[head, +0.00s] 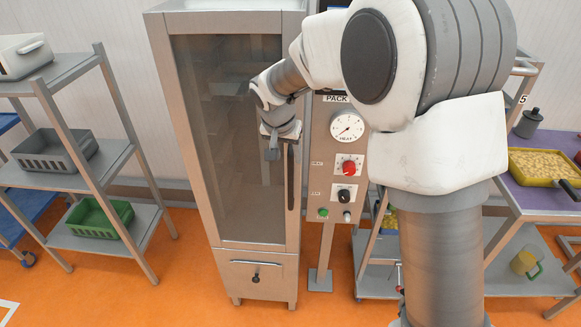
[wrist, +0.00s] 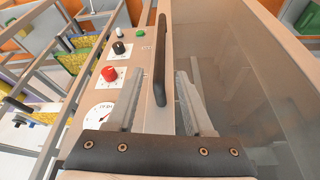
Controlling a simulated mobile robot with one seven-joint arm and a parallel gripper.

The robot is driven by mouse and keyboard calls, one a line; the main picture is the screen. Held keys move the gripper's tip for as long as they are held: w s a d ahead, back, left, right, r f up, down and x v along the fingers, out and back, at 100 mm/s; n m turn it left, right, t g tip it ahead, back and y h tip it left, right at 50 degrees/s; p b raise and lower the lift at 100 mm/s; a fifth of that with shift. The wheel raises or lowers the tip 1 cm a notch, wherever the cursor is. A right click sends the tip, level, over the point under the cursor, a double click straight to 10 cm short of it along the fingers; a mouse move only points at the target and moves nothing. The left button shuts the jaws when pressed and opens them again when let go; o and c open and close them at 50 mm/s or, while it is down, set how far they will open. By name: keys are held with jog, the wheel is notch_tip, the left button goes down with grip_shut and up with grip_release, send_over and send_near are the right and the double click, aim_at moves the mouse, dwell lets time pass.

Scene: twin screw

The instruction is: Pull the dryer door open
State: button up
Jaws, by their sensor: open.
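The dryer is a tall grey metal cabinet, and its large glass door (head: 232,130) appears shut in the head view. A dark vertical handle (head: 290,178) runs along the right side of the door. My gripper (head: 281,146) is open at the upper part of the handle. In the wrist view, the handle (wrist: 160,62) stands between the two spread fingers of my gripper (wrist: 160,78). A gap shows on each side of it, wider toward the right finger. The glass door (wrist: 235,70) lies to the right there. My arm hides part of the cabinet's upper right.
A control panel (head: 335,170) with a gauge, red and black knobs and a green button stands close right of the cabinet. A shelf rack (head: 95,180) with bins stands at left. A purple-topped cart (head: 520,197) stands at right. Orange floor (head: 190,275) is clear in front.

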aim_at(290, 165)
jog(key=x, duration=0.8)
jog(key=shift+p, duration=0.3)
grip_shut()
dwell(1.0)
